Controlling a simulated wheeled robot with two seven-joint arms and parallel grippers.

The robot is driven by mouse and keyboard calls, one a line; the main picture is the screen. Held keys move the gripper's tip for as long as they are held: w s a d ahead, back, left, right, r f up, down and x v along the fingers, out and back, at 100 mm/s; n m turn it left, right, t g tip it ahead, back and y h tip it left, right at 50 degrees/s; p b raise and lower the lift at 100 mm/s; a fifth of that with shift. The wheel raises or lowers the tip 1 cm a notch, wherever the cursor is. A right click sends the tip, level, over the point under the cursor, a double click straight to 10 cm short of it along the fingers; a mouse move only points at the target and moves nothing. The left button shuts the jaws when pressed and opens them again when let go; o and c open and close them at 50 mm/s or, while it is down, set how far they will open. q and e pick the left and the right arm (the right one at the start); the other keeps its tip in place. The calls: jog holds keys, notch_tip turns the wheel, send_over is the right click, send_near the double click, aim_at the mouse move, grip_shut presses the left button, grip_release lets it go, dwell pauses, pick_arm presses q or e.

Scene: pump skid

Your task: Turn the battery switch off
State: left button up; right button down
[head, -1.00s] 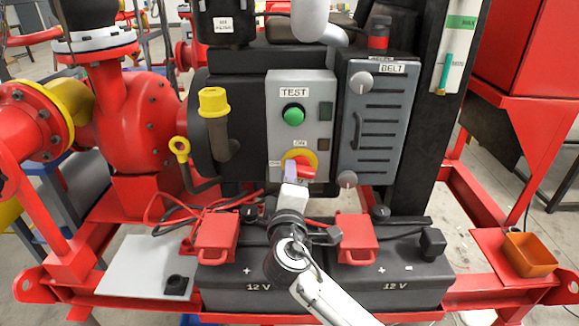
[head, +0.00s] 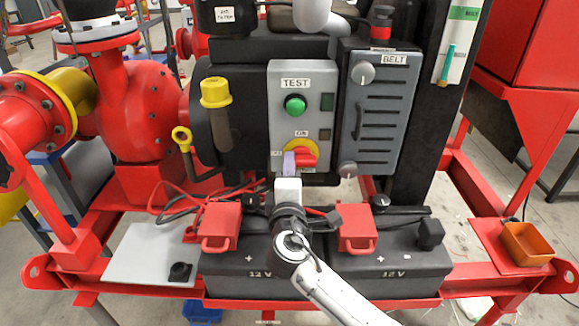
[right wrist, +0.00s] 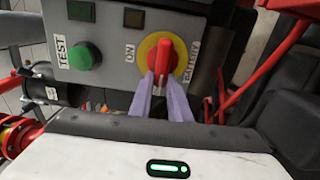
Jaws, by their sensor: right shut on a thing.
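The battery switch (head: 306,156) is a red handle on a yellow round plate, low on the grey panel (head: 315,110) under the ON label. In the right wrist view the red handle (right wrist: 164,58) lies crosswise to the direction of the ON label (right wrist: 130,52). My right gripper (head: 290,162) reaches up from below in the head view. Its pale purple fingers (right wrist: 162,92) are shut on the handle, one on each side, and partly hide it in the head view. My left gripper is not in view.
A green TEST button (head: 295,104) sits above the switch. A grey BELT box (head: 378,115) stands close to the right. Two black batteries (head: 400,272) with red terminal covers (head: 357,228) lie below, near my arm. A yellow-capped pipe (head: 215,95) is on the left.

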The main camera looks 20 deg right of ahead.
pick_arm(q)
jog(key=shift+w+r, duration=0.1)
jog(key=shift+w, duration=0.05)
pick_arm(e)
jog(key=c, duration=1.7)
grip_release()
jog(key=shift+o, duration=0.2)
pick_arm(q)
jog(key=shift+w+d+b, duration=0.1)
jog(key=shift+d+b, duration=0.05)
jog(key=shift+b, duration=0.25)
pick_arm(e)
jog(key=v, duration=1)
jog(key=shift+s, duration=0.15)
